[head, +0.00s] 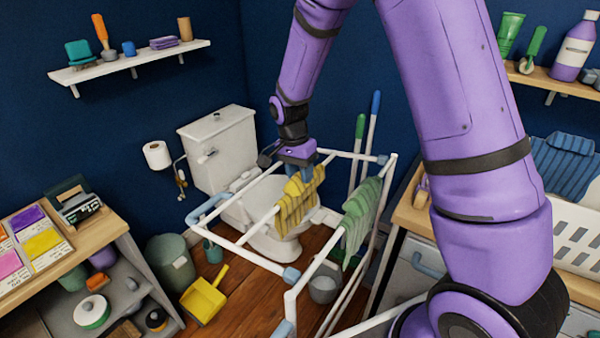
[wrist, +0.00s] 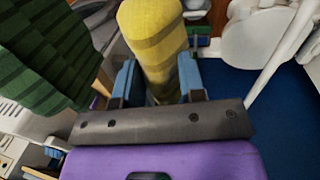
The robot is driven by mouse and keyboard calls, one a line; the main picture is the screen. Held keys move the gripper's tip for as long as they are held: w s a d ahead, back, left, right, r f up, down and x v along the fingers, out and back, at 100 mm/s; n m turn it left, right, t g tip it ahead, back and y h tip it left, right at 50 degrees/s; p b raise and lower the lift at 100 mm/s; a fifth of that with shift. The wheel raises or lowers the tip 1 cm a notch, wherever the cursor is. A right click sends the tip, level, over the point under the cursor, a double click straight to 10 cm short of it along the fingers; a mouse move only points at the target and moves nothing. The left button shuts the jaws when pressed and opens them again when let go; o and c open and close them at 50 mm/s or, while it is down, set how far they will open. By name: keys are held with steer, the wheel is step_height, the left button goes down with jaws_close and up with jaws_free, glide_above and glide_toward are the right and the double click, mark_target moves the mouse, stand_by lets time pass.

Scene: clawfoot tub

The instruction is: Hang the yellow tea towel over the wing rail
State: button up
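The yellow tea towel (head: 296,205), with darker stripes, is at a white rail of the drying rack's left wing (head: 262,259) in the head view. Its folds hang down by the rail; whether it rests on the rail or is only held there I cannot tell. My gripper (head: 301,170) points down at the towel's top edge. In the wrist view my gripper (wrist: 156,80) has its blue fingers on both sides of the yellow towel (wrist: 154,35), which fills the gap between them. The towel's far side and the rail under it are hidden.
A green striped towel (head: 361,217) hangs on another rack rail to the right; it is close at left in the wrist view (wrist: 40,55). The toilet (head: 222,150) stands behind the rack. A yellow dustpan (head: 204,298) and a grey bucket (head: 323,287) are on the floor.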

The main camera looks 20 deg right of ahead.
steer(key=shift+w+a+r, duration=0.1)
steer(key=shift+w+r, duration=0.05)
steer(key=shift+r, duration=0.45)
steer(key=shift+w+a+r, duration=0.1)
steer(key=shift+r, duration=0.5)
stand_by(0.6)
steer(key=o, duration=0.6)
steer(key=shift+d, duration=0.1)
steer(key=shift+c, duration=0.2)
steer(key=shift+r, duration=0.25)
steer(key=shift+w+a+r, duration=0.15)
steer(key=shift+r, duration=0.7)
steer(key=shift+w+a+r, duration=0.1)
steer(key=shift+w+r, duration=0.05)
steer(key=shift+r, duration=0.7)
steer(key=shift+r, duration=0.15)
